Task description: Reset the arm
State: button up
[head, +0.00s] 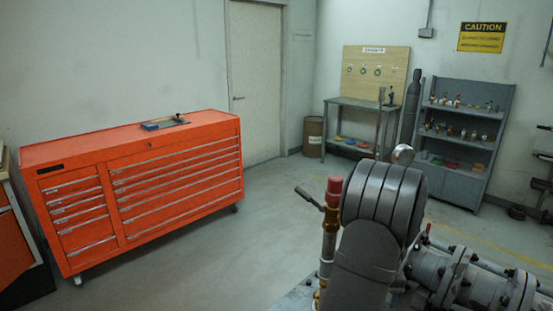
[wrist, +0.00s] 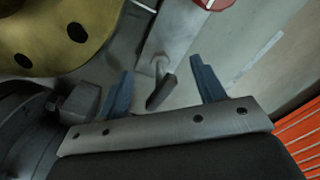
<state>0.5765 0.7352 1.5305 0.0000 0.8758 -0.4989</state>
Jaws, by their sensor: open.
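My gripper (wrist: 161,65) shows in the wrist view with its two blue fingers spread wide apart. No held object shows between them. A short dark lever (wrist: 161,92) on a pale grey bar (wrist: 178,45) appears between the fingers in the picture; I cannot tell its depth or whether anything touches. In the head view, my dark grey arm (head: 382,205) rises in the lower right and the gripper itself is hidden or not distinguishable. A brass pipe with a red cap (head: 334,188) stands just left of my arm, with a dark lever handle (head: 308,198) beside it.
Flanged grey piping (head: 480,280) lies right of my arm. A brass-coloured disc with holes (wrist: 60,30) is close by in the wrist view. An orange tool cabinet (head: 135,185) stands left, and grey shelves (head: 465,140) stand at the back. Open floor (head: 240,250) lies between.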

jog(key=m, duration=0.5)
jog(key=shift+m, duration=2.1)
jog(key=shift+c, duration=0.6)
jog(key=r, duration=0.4)
jog(key=shift+w+d, duration=0.2)
jog(key=shift+w, duration=0.1)
jog(key=c, duration=0.6)
jog(key=shift+o, duration=0.2)
notch_tip(320, 180, up, 13)
jog(key=f, duration=1.7)
jog(key=shift+s+a, duration=0.2)
jog(key=shift+s, duration=0.1)
